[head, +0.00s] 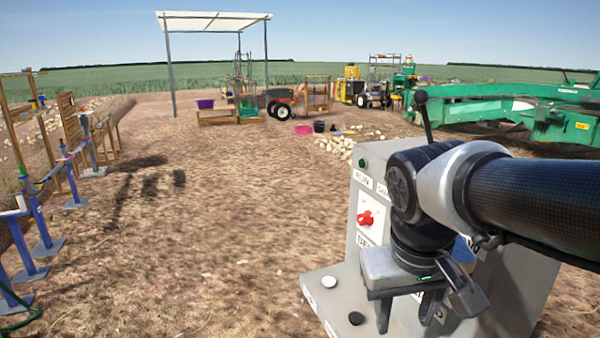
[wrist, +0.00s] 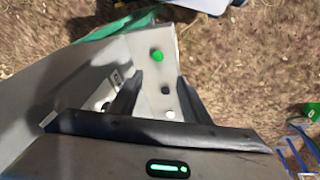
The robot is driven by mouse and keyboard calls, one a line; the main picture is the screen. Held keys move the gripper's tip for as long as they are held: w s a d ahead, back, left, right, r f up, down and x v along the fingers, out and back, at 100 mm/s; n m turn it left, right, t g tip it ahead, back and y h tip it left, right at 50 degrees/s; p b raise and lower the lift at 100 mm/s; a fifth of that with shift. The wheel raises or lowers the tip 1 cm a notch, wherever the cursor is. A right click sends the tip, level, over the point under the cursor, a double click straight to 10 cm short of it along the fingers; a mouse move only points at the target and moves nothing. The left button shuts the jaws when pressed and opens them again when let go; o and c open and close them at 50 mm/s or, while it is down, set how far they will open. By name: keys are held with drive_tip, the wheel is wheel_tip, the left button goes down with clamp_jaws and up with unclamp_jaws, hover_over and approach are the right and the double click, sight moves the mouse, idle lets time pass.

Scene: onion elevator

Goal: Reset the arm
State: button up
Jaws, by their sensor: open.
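My gripper (head: 407,312) hangs from my black and grey arm at the right of the head view, its fingers pointing down. It is open, and I see nothing between its fingers. It is in front of a grey control box (head: 352,262) and hides part of its front. In the wrist view the two dark fingers of my gripper (wrist: 155,95) stand apart over the box's pale panel (wrist: 165,125). Whether the fingers touch the box I cannot tell.
The box bears a red switch (head: 366,218), a black-knobbed lever (head: 423,112) and a base with buttons (head: 355,318). Green machinery (head: 500,105) stands behind right. Blue stands (head: 40,225) line the left. The dirt ground (head: 200,220) between is open.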

drive_tip(key=s+a+t+y, duration=0.1)
drive_tip(key=s+t, duration=0.1)
drive_tip(key=s, duration=0.3)
wheel_tip(320, 180, up, 22)
drive_tip(key=p, duration=2.1)
drive_tip(key=shift+a+f+m+p, duration=0.15)
drive_tip(key=shift+a+m+p, duration=0.15)
drive_tip(key=shift+m, duration=0.1)
drive_tip(key=shift+d, duration=0.15)
